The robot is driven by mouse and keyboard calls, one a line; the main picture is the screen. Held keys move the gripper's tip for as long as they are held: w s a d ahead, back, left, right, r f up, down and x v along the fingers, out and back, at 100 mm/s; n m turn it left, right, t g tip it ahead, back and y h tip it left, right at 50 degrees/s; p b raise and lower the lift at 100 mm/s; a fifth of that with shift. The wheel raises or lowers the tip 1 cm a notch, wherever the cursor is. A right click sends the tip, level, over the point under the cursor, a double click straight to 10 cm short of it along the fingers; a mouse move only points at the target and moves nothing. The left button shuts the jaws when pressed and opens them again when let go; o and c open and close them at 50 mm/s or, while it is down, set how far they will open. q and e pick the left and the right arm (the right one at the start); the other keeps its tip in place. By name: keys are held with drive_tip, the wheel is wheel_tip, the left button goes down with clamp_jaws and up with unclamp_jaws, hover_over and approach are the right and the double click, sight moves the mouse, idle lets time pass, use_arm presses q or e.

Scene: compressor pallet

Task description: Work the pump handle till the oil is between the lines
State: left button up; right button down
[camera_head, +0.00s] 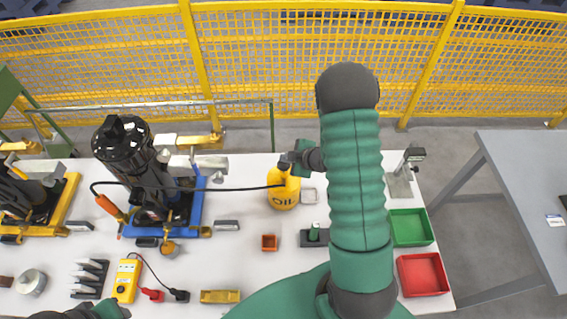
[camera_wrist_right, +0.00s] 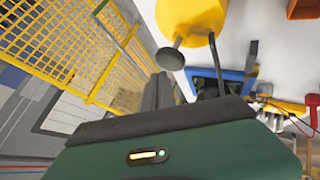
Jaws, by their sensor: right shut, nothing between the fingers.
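The yellow oil can (camera_head: 283,196), with upside-down lettering, stands on the white table; it also shows at the top of the wrist view (camera_wrist_right: 190,18). Its pump handle, a dark round knob (camera_wrist_right: 171,58) on a short yellow stem, sticks out of its top. My right gripper (camera_head: 288,158) is shut and empty, close by the knob. Contact is unclear. My left gripper (camera_head: 108,310) shows only partly at the lower edge. I cannot make out the oil level or its lines.
A yellow meter (camera_head: 127,280), a small orange box (camera_head: 269,243), a green tray (camera_head: 411,228) and a red tray (camera_head: 423,275) lie on the table. My right arm covers the table's right middle. A yellow mesh fence (camera_head: 270,60) stands behind.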

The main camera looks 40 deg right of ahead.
sight(286, 166)
drive_tip(key=shift+r+p, duration=2.2)
drive_tip(key=shift+r, duration=0.4)
drive_tip(key=shift+f, duration=0.1)
